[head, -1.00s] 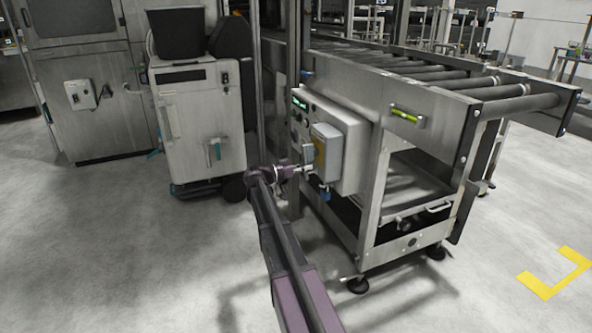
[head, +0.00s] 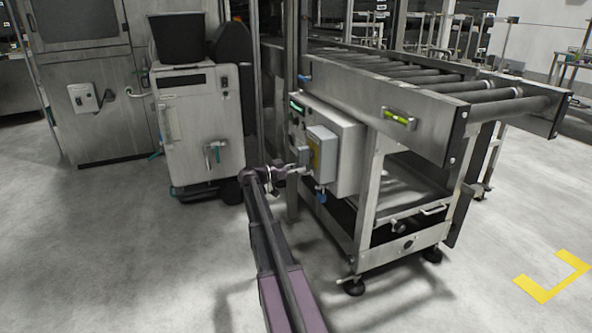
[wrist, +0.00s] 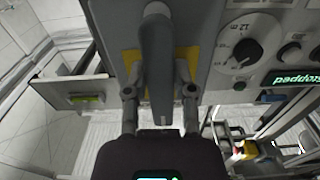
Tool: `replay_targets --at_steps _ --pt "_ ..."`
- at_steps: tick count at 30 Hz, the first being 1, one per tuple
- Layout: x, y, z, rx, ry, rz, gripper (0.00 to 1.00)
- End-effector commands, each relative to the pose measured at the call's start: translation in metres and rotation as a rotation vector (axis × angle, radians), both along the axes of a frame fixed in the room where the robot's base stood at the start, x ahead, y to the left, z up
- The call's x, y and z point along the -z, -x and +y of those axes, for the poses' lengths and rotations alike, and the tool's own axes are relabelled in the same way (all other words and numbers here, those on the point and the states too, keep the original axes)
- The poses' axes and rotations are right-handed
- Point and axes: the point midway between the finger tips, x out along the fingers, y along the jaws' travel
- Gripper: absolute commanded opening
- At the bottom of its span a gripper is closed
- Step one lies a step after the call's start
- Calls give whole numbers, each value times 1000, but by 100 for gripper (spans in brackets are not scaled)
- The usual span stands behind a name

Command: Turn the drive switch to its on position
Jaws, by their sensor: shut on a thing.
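The drive switch (wrist: 156,45) is a grey lever handle over a yellow plate on the control box, seen close in the wrist view. My gripper (wrist: 160,70) has one finger on each side of the handle and is shut on it. The handle runs up and down in that view; no position marks around it are readable. In the head view my gripper (head: 297,168) is at the left face of the grey control box (head: 348,150). The switch there is small and partly hidden by a grey enclosure with a yellow patch.
A roller conveyor frame (head: 370,225) stands right of the box and a white cabinet (head: 200,130) left. The floor in front is clear.

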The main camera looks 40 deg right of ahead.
Motion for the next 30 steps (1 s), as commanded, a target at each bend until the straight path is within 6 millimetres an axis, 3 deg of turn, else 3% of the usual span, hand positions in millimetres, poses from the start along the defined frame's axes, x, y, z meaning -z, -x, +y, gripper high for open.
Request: replay_targets --at_steps 9,10,12,13,30 --pt "-1 -1 -8 -2 3 0 0" --pt "-1 0 -9 -1 3 0 42" --pt "-1 1 -10 1 3 0 63" --pt "-1 1 -11 2 3 0 69" --pt "0 3 -5 9 1 0 69"
